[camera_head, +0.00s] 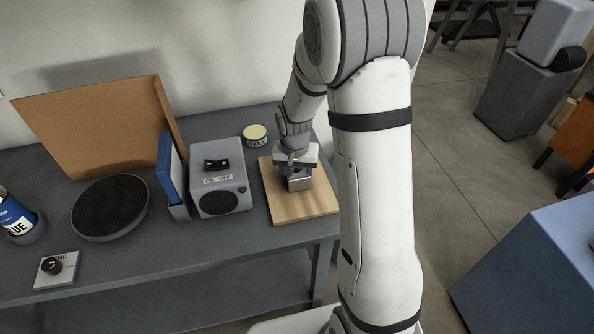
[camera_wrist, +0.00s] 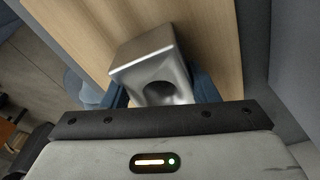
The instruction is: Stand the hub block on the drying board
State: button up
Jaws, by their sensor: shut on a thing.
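The hub block (camera_wrist: 147,50) is a grey metal block with a round hole in one face. In the wrist view it sits between my gripper's (camera_wrist: 160,88) blue fingers, which are shut on it. In the head view the block (camera_head: 298,184) shows below my gripper (camera_head: 296,172), over the drying board. The drying board (camera_head: 292,208) is a light wooden board on the right end of the grey table. It also fills the background of the wrist view (camera_wrist: 85,35). The block is at or very near the board's surface; I cannot tell whether it touches.
Left of the board is a grey box with an ON/OFF switch (camera_head: 218,176). A WAX tin (camera_head: 255,135) stands behind the board. A blue upright item (camera_head: 171,170), a dark round plate (camera_head: 110,207) and a GLUE can (camera_head: 17,218) are farther left. The board's front part is bare.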

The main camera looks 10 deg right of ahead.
jog(key=shift+f, duration=0.15)
jog(key=o, duration=1.4)
notch_tip(320, 180, up, 12)
jog(key=s, duration=0.1)
jog(key=s+r+n, duration=0.2)
jog(key=s+r, duration=0.1)
jog(key=s, duration=0.7)
jog(key=s+r+n+t, duration=0.1)
jog(key=s+r+n, duration=0.1)
jog(key=s, duration=0.8)
jog(key=shift+s+d+r+t+b, duration=0.15)
jog(key=shift+s+r+t+b, duration=0.15)
jog(key=shift+r, duration=0.5)
